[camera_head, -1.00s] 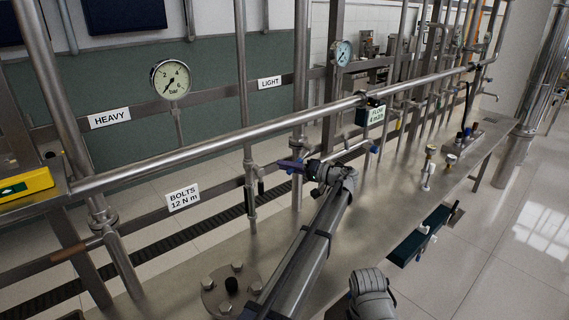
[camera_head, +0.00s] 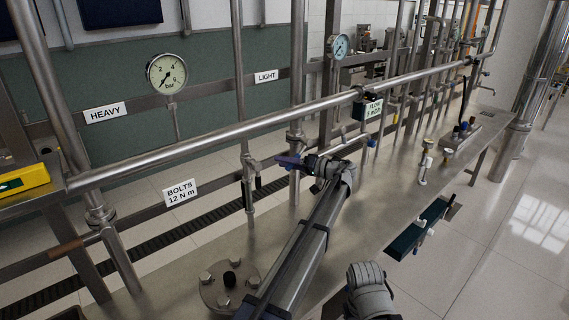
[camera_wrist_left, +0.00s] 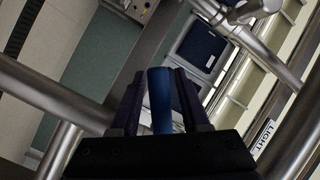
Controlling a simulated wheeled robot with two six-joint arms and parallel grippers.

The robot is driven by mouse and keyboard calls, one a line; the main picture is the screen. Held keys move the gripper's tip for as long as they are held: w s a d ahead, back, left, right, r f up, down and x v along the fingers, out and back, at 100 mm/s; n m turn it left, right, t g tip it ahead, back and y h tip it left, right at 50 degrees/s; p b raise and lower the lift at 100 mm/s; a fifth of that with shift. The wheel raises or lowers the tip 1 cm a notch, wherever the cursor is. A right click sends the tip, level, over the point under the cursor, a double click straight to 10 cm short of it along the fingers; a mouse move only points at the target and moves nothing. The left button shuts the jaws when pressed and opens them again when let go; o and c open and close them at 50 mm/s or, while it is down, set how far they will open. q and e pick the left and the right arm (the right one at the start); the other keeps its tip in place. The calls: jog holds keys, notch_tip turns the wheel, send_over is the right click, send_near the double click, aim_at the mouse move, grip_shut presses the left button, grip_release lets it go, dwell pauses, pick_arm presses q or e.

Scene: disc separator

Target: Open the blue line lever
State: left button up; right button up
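My left gripper (camera_head: 290,162) is at the pipework in the middle of the head view, by the upright pipe with a small valve. A blue lever (camera_wrist_left: 159,100) stands between its two dark fingers in the left wrist view. It fills the space between them, and the fingers look closed on it. In the head view the fingers and wrist hide most of this lever. A dark-handled valve lever (camera_head: 258,183) hangs down on the pipe just left of the gripper.
A long horizontal rail (camera_head: 215,133) runs behind my left arm. Gauges (camera_head: 166,74) and a FLOW display (camera_head: 373,108) stand along the pipework. A bolted flange (camera_head: 229,286) is on the bench at the front. A dark green tray (camera_head: 418,229) lies at the right.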

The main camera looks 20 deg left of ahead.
pick_arm(q)
jog(key=shift+o, duration=0.4)
jog(key=s+d, duration=0.1)
jog(key=d, duration=0.6)
jog(key=shift+d+r+p, duration=0.3)
jog(key=shift+d, duration=0.05)
jog(key=shift+s, duration=0.1)
